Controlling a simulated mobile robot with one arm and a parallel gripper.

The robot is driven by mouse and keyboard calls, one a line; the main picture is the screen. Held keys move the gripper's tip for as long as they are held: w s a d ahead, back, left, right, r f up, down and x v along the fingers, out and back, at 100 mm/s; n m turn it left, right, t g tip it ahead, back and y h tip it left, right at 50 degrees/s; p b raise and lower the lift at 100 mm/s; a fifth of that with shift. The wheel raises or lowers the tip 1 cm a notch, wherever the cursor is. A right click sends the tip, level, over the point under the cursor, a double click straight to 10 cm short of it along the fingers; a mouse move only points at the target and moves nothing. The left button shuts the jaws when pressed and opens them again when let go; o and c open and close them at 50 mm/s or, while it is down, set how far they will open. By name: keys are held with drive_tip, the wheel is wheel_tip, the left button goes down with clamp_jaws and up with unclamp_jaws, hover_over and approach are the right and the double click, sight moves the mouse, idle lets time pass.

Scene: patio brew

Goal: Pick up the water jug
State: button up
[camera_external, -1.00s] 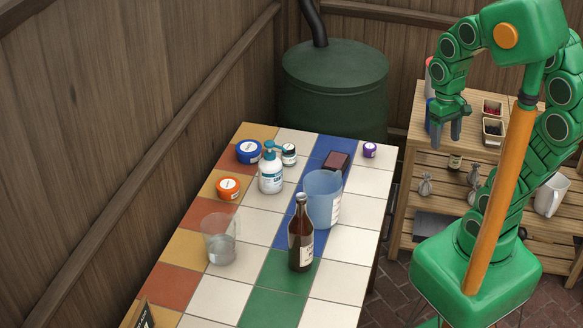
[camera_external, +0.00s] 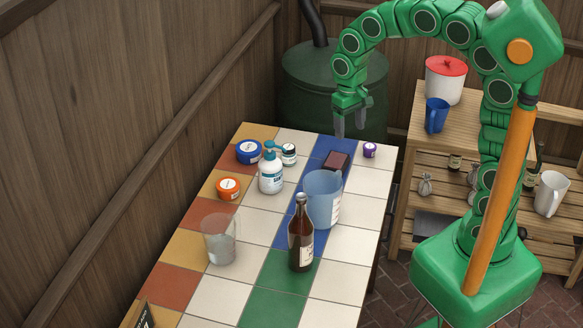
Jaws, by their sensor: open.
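A clear jug (camera_external: 221,241) with some clear liquid in the bottom stands upright on the left part of the tiled table. A larger translucent blue jug (camera_external: 322,203) with a white label stands near the table's middle, just behind a brown bottle (camera_external: 301,238). I cannot tell for certain which of the two is the water jug. My gripper (camera_external: 351,129) is open and empty, pointing down above the far end of the table. It is behind the blue jug and apart from both jugs.
A white pump bottle (camera_external: 271,173), a blue tub (camera_external: 249,151), an orange tub (camera_external: 228,188), a dark red block (camera_external: 337,161) and a purple jar (camera_external: 370,150) stand on the table (camera_external: 345,260). A wooden shelf (camera_external: 455,148) at right holds a white jug (camera_external: 550,192).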

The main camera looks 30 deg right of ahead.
drive_tip(key=w+a+f, duration=0.3)
drive_tip(key=w+a, duration=0.1)
drive_tip(key=a, duration=0.6)
drive_tip(key=n, duration=0.2)
approach(235, 214)
wheel_tip(235, 214, down, 5)
drive_tip(key=s, duration=0.1)
drive_tip(key=shift+t+y, duration=0.3)
drive_tip(key=shift+w+f, duration=0.1)
drive_tip(key=shift+f, duration=3.7)
clamp_jaws()
